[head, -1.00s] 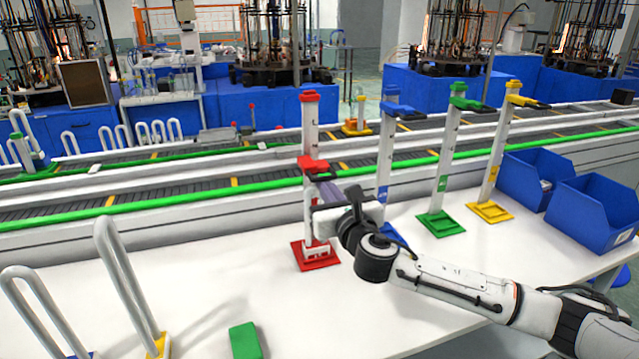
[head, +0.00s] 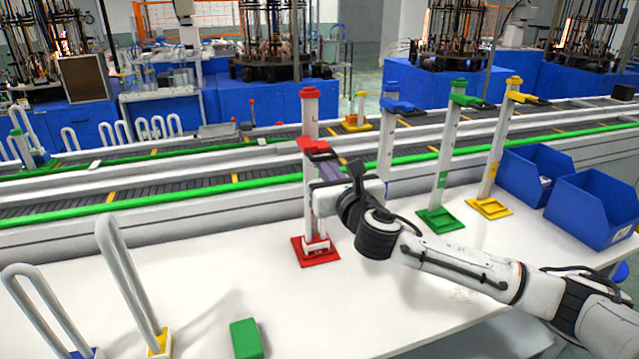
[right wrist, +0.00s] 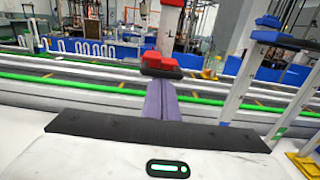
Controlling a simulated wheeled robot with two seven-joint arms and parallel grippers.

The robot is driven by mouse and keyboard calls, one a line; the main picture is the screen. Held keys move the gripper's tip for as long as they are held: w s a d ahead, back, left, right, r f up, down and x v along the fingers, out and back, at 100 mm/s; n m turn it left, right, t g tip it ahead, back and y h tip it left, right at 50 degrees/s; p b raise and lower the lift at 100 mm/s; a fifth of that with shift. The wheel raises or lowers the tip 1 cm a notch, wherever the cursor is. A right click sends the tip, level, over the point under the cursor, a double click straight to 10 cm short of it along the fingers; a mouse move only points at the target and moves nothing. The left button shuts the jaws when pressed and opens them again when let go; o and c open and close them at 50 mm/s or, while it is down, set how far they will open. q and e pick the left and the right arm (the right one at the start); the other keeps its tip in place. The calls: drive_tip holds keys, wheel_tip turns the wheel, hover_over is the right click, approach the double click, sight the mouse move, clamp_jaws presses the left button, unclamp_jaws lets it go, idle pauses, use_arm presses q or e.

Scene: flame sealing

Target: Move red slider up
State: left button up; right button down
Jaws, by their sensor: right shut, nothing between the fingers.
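The red slider (head: 313,146) is on the white post (head: 310,112) that stands on a red base (head: 316,252) and has a red cap. The slider sits below the cap, with a gap of bare post between them. My right gripper (head: 328,168) is shut and empty, its fingers just under the slider's front part. In the right wrist view the shut fingers (right wrist: 160,98) point at the underside of the red slider (right wrist: 162,62); whether they touch it is hard to tell. My left gripper is out of view.
Blue, green (head: 448,160) and yellow (head: 499,150) posts stand to the right, their sliders near the top. The blue post (head: 386,140) is close behind my right wrist. Blue bins (head: 592,212) stand at far right. Bent white tubes (head: 125,275) and a green block (head: 246,339) are at front left.

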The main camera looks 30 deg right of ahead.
drive_tip(key=shift+r, duration=3.75)
drive_tip(key=shift+f, duration=1)
drive_tip(key=v, duration=1)
